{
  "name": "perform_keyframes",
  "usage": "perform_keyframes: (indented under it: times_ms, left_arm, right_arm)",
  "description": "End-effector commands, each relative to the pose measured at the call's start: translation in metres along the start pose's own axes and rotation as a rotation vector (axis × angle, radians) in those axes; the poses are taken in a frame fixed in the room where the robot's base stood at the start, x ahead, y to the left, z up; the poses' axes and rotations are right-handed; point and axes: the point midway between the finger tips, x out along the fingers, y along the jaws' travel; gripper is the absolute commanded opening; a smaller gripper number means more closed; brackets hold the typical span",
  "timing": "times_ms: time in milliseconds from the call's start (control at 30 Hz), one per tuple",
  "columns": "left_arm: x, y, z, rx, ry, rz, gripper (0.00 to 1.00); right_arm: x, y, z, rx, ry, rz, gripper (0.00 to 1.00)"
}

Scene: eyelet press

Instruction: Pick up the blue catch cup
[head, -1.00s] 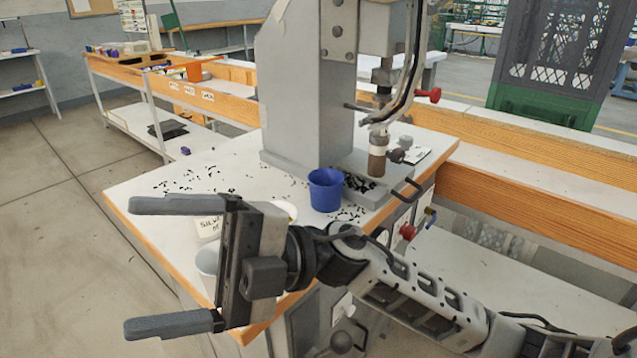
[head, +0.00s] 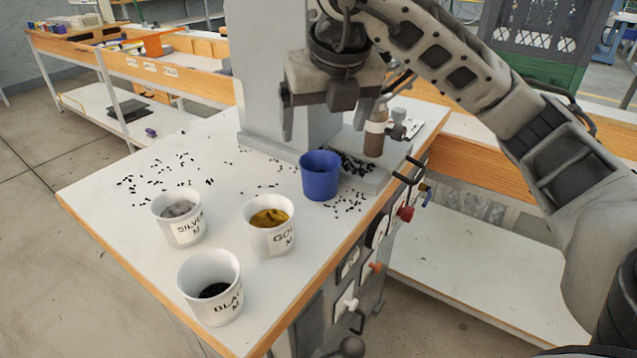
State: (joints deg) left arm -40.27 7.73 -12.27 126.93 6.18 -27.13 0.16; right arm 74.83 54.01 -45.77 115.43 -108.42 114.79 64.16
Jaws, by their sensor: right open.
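The blue catch cup (head: 320,177) stands upright on the white worktop beside the press base, with small black bits around it. My right gripper (head: 333,118) is above the cup, open and pointing down, with nothing held. The gripper looks apart from the cup, though the exact gap is hard to judge. My left gripper is not in view.
White cups of silver (head: 178,220), gold (head: 269,226) and black (head: 210,288) eyelets stand on the worktop (head: 115,215) in front. Black eyelets lie scattered.

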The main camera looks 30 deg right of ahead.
Motion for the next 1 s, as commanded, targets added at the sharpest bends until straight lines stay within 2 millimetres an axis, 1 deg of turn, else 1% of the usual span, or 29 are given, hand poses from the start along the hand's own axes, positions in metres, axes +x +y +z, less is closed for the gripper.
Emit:
perform_keyframes:
  times_ms: [33,67,133,233,300,467,667,700,800,900,1000]
  left_arm:
    - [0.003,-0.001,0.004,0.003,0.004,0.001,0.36]
    - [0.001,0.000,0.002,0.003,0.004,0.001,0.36]
    - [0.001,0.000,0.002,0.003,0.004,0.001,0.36]
    - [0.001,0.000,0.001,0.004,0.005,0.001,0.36]
    - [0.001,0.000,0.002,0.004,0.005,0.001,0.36]
    - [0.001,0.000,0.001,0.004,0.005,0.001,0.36]
    - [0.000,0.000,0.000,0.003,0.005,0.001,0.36]
    - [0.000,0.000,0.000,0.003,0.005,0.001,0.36]
    - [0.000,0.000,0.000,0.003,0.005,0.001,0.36]
    - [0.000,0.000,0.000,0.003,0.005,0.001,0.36]
    - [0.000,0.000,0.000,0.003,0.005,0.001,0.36]
  right_arm:
    - [0.016,0.000,-0.003,0.000,0.006,0.001,0.88]
    - [0.020,-0.001,-0.001,0.001,0.005,-0.002,0.88]
    - [0.033,-0.001,-0.001,-0.001,0.005,-0.001,0.88]
    - [0.048,0.000,-0.001,-0.001,0.003,0.001,0.88]
    - [0.055,0.000,0.000,-0.001,0.002,0.002,0.88]
    - [0.064,-0.001,0.000,-0.003,0.002,0.001,0.88]
    - [0.092,-0.008,0.003,-0.002,0.004,0.000,0.88]
    - [0.098,-0.007,0.003,-0.004,0.004,0.002,0.88]
    - [0.108,-0.007,0.003,-0.003,0.001,0.003,0.88]
    - [0.112,-0.007,0.003,-0.004,0.001,0.003,0.88]
    - [0.112,-0.007,0.003,-0.004,0.000,0.003,0.88]
